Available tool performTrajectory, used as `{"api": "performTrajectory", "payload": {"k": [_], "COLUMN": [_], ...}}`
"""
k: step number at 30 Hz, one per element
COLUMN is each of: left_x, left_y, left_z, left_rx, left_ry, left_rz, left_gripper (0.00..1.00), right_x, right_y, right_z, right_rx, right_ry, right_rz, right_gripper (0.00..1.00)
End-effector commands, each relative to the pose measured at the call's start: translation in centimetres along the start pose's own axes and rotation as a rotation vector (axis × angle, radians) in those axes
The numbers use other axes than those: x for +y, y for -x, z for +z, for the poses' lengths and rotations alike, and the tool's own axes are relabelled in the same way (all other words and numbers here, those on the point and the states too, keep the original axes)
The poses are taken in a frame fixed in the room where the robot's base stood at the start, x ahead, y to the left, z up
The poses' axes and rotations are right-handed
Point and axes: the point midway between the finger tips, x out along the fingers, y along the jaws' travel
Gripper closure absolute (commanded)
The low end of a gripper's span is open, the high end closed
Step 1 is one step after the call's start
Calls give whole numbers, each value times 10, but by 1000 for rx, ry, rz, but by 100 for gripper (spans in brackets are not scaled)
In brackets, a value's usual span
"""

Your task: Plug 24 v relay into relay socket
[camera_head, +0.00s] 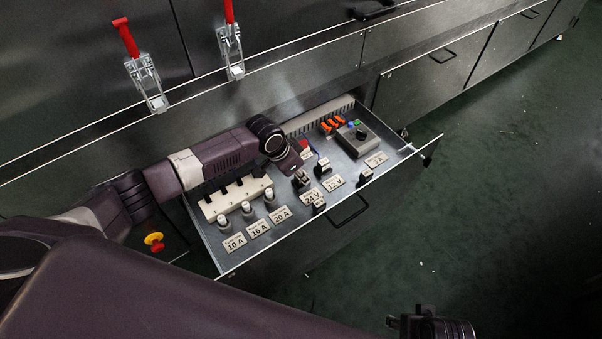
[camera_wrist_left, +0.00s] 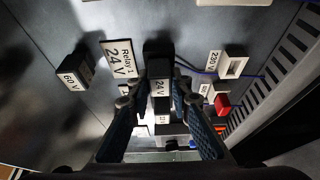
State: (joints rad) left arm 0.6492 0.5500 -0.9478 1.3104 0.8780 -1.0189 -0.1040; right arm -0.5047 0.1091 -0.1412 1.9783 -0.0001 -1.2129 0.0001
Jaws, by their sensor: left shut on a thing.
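My left gripper (camera_head: 299,180) points down into the open drawer, by the 24 V label plate (camera_head: 311,197). In the left wrist view its two fingers (camera_wrist_left: 165,100) are shut on the dark 24 V relay (camera_wrist_left: 158,88), whose pale label faces the camera. A dark block (camera_wrist_left: 158,50) lies right behind the relay, beside the "Relay 24 V" plate (camera_wrist_left: 118,58); I cannot tell whether they touch. A white-framed opening (camera_wrist_left: 233,66) beside a 230 V label may be a socket; I cannot tell whether it is the relay socket. My right gripper (camera_head: 410,323) shows partly at the bottom edge.
Another dark relay (camera_wrist_left: 75,72) stands at left in the wrist view, and a red part (camera_wrist_left: 222,104) at right. The drawer (camera_head: 245,262) also holds fuses (camera_head: 247,208), a 12 V plate (camera_head: 334,182) and a grey control box (camera_head: 360,136). A slotted duct runs along its back.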

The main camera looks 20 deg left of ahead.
Motion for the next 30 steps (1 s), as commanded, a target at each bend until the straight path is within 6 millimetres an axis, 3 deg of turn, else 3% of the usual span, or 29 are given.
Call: {"api": "performTrajectory", "payload": {"k": [2,3,8,20,30], "left_x": [0,0,0,-1,-1], "left_y": [-2,-1,-1,6,63], "left_z": [1,0,0,0,0], "left_rx": [0,0,1,1,2], "left_ry": [0,0,0,0,-3], "left_rz": [0,0,0,-1,-2], "left_gripper": [100,78,61,61,61], "right_x": [0,0,0,2,0], "right_y": [1,3,4,2,2], "right_z": [1,1,2,-1,-1], "right_rx": [-1,-1,-3,1,1], "right_ry": [0,0,0,2,1], "right_rz": [0,0,0,3,0], "right_gripper": [52,52,52,52,52]}}
